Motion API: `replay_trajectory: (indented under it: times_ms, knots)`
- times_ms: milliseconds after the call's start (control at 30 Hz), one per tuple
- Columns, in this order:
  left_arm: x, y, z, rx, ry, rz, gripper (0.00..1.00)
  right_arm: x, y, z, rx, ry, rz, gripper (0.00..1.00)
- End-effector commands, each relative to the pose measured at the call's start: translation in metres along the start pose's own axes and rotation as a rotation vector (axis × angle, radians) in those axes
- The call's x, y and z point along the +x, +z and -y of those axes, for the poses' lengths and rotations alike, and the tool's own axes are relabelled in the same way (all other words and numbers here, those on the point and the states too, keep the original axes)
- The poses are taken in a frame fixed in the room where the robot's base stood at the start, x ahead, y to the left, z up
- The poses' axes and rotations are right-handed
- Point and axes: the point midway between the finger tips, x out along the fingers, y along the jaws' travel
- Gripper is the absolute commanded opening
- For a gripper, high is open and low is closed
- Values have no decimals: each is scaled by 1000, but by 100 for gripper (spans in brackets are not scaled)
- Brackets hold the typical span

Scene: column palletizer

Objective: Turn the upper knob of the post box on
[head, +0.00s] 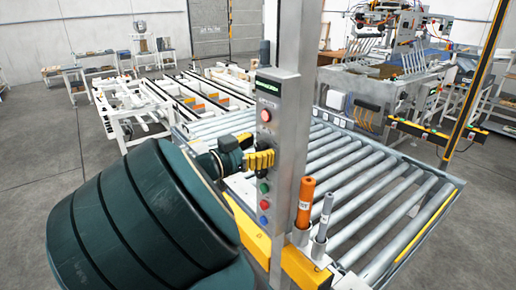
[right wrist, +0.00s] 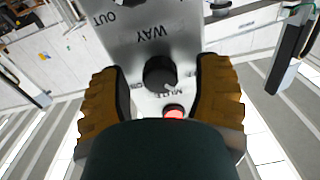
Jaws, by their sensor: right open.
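The post box (head: 266,140) is a tall grey panel on a metal post in the middle of the head view. Its face shows upside down in the right wrist view. There the upper knob (right wrist: 159,73), black and round with a small light mark at its edge, sits close to a red button (right wrist: 174,111). A second black knob is cut by the top edge. My left gripper is out of view.
A red button (head: 266,115), a green button (head: 264,187) and lower buttons show on the panel. An orange tube (head: 305,203) and a grey tube (head: 324,216) stand right of the post. A roller conveyor (head: 365,185) lies behind. Floor at the left is clear.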

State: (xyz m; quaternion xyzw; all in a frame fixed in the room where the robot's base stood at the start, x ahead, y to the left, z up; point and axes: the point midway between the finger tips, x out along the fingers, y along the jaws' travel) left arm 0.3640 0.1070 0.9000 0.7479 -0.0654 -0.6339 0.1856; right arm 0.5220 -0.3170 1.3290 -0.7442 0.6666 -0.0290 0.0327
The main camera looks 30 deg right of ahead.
Motion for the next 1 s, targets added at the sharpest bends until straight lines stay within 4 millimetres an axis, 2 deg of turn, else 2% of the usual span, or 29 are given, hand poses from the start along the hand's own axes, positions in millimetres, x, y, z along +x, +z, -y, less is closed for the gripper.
replay_trajectory:
  times_ms: [233,367,400,433,767,1000]
  knots:
    - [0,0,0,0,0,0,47,0,0,0,0,0,0,66]
    - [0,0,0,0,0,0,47,0,0,0,0,0,0,20]
    - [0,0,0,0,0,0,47,0,0,0,0,0,0,6]
    - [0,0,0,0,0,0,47,0,0,0,0,0,0,0]
    - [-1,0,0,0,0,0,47,0,0,0,26,0,-1,0]
    - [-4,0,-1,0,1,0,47,1,0,0,146,0,-4,0]
